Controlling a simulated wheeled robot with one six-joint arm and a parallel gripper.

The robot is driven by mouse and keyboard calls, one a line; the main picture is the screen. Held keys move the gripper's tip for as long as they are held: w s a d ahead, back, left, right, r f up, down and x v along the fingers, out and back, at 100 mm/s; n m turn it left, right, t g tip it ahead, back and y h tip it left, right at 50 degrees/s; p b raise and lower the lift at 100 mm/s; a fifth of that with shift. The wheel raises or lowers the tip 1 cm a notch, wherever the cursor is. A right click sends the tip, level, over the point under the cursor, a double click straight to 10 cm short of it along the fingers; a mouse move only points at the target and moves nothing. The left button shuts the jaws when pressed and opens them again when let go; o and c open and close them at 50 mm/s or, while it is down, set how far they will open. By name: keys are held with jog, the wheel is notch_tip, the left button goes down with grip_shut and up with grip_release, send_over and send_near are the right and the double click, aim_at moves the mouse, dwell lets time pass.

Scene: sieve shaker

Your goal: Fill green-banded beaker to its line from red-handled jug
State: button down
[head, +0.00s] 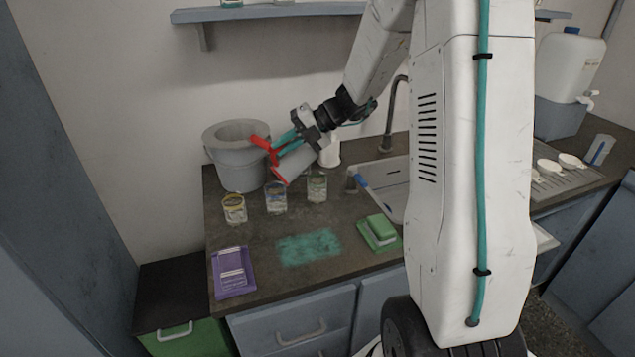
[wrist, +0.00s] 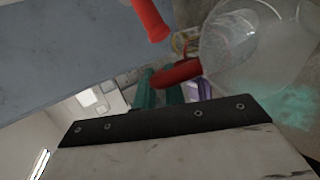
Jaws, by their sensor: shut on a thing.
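My gripper (head: 284,141) is shut on the red handle (wrist: 178,74) of the jug (head: 297,163). The jug is held tilted above the back of the counter, behind the row of beakers. In the wrist view the jug's see-through body (wrist: 240,42) fills the upper right; its liquid level is unclear. The green-banded beaker (head: 317,188) stands upright on the counter, just right of and below the jug. Its fill level is too small to tell. A blue-banded beaker (head: 276,198) and a yellow-banded beaker (head: 234,209) stand to its left. No stream of liquid is visible.
A grey bucket (head: 225,172) stands left of the jug. The sink (head: 393,184) is at right, with a tap behind it. A shelf (head: 270,12) hangs above.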

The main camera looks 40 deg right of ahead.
jog(key=shift+d+f+m+t+y+p, duration=0.1)
jog(key=shift+d+m+t+y+p, duration=0.2)
jog(key=shift+d+y+p, duration=0.8)
dwell(4.6)
